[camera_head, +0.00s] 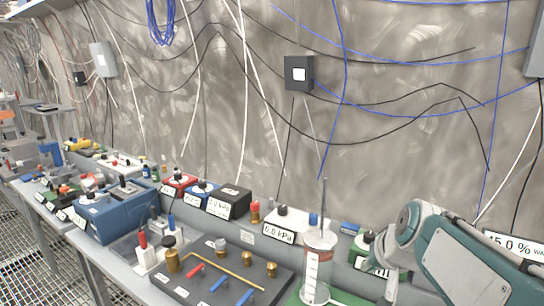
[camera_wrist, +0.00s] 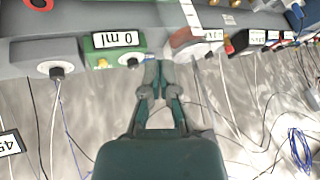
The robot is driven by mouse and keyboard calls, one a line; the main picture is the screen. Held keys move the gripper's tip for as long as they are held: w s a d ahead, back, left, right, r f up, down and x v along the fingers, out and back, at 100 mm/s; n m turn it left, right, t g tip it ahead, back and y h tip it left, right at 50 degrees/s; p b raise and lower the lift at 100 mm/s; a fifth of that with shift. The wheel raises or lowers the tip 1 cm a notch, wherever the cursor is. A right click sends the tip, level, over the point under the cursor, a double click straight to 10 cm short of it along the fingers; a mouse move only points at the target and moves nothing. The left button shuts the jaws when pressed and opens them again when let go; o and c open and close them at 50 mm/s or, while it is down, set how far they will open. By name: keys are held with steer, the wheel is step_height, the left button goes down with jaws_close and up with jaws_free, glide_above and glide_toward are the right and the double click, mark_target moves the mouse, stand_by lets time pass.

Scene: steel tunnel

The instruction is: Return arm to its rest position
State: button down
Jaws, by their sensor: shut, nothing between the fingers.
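My arm (camera_head: 465,265) shows at the lower right of the head view, bent above the bench's right end. In the wrist view my gripper (camera_wrist: 158,75) is in the middle, with its two fingers shut and nothing between them. Its tips lie in front of the bench edge, between a green box (camera_wrist: 104,42) reading 0 ml and a round red-and-grey part (camera_wrist: 190,42). The wrist picture looks upside down. In the head view the gripper's fingertips cannot be made out clearly.
A clear cylinder (camera_head: 318,265) with a thin rod stands on the bench left of my arm. A dark panel (camera_head: 225,272) with coloured valves lies further left, beside a blue box (camera_head: 122,210). Cables hang along the metal wall (camera_head: 400,60). The space before the upper wall is mostly free.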

steer(key=s+a+f+n, duration=0.1)
steer(key=s+f, duration=0.1)
steer(key=s, duration=0.6)
steer(key=s+a+f+n+g+h, duration=0.1)
steer(key=s+a+f, duration=0.1)
steer(key=s, duration=0.7)
steer(key=shift+s+a+f+n, duration=0.15)
steer(key=shift+s+f+n, duration=0.05)
steer(key=shift+f+n, duration=0.2)
